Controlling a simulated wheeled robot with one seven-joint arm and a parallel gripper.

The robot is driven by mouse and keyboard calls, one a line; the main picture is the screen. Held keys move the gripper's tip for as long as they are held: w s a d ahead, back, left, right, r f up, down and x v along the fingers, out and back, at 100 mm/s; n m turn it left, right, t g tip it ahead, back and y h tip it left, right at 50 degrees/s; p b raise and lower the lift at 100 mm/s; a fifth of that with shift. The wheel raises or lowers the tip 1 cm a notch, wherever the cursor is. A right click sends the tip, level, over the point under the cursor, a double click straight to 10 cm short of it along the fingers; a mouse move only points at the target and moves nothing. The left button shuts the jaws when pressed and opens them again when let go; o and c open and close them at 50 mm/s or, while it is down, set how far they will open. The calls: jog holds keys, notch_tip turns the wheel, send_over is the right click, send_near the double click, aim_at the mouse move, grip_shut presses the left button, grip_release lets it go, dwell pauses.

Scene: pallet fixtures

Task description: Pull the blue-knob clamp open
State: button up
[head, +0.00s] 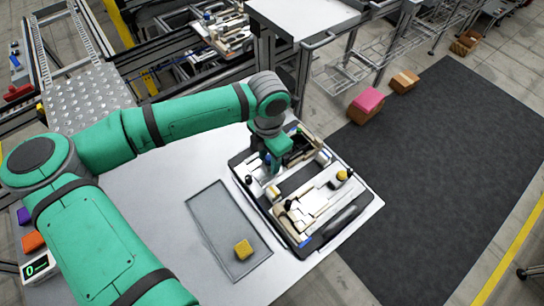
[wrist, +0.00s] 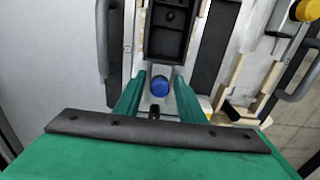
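The blue knob (wrist: 160,85) of the clamp shows in the wrist view, at the near end of a black recessed block. My gripper (wrist: 160,98) is open, with one green finger on each side of the knob and a gap visible on both sides. In the head view my gripper (head: 272,163) is low over the left part of the pallet fixture (head: 352,222). A small blue spot beside the fingers there looks like the knob, partly hidden by my gripper. The clamp's lever below the knob is mostly hidden.
A yellow knob (head: 342,175) and a black knob (head: 288,205) stand on the same fixture. Dark handles (wrist: 103,50) flank the fixture. Bare tabletop lies left of the tray.

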jog(key=c, duration=0.8)
jog(key=shift+s+a, duration=0.1)
jog(key=shift+a, duration=0.05)
jog(key=shift+s+a, duration=0.6)
jog(key=shift+a, duration=0.25)
jog(key=shift+s+a, duration=0.1)
jog(key=o, duration=0.8)
notch_tip(320, 180, up, 8)
dwell(0.5)
